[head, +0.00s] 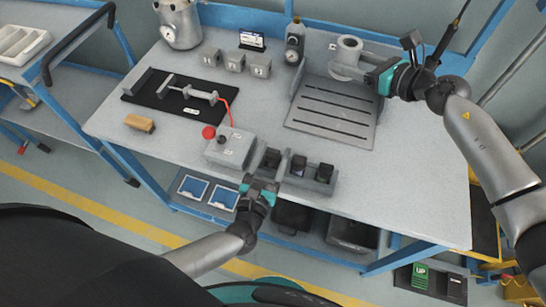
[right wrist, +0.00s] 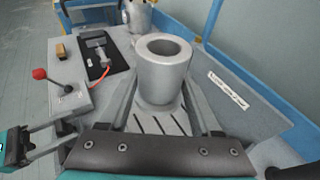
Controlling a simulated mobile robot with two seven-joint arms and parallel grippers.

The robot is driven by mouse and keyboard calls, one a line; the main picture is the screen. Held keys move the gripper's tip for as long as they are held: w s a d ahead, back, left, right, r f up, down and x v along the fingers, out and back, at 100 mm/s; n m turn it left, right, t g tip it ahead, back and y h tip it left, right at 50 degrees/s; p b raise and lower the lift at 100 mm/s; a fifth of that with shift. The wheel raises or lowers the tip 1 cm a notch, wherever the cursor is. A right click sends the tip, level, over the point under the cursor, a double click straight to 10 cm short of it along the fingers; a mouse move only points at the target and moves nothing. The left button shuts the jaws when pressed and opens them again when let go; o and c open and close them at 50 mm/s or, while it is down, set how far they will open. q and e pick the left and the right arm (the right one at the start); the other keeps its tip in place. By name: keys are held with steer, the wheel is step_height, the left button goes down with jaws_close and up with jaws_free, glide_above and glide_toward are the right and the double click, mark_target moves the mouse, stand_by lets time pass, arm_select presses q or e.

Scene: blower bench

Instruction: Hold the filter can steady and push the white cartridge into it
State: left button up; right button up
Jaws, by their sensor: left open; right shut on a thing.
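My left gripper (head: 262,180) is open at the bench's front edge, away from the can.
A slotted grey plate (head: 332,112) lies below and in front of the cartridge. A grey box with a red knob (head: 230,147), black blocks (head: 312,170), a black mat (head: 150,100) and a wooden block (head: 140,123) occupy the bench. The right front is clear.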

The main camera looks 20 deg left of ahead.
arm_select(q)
steer(key=shift+c, duration=0.3)
jaws_close()
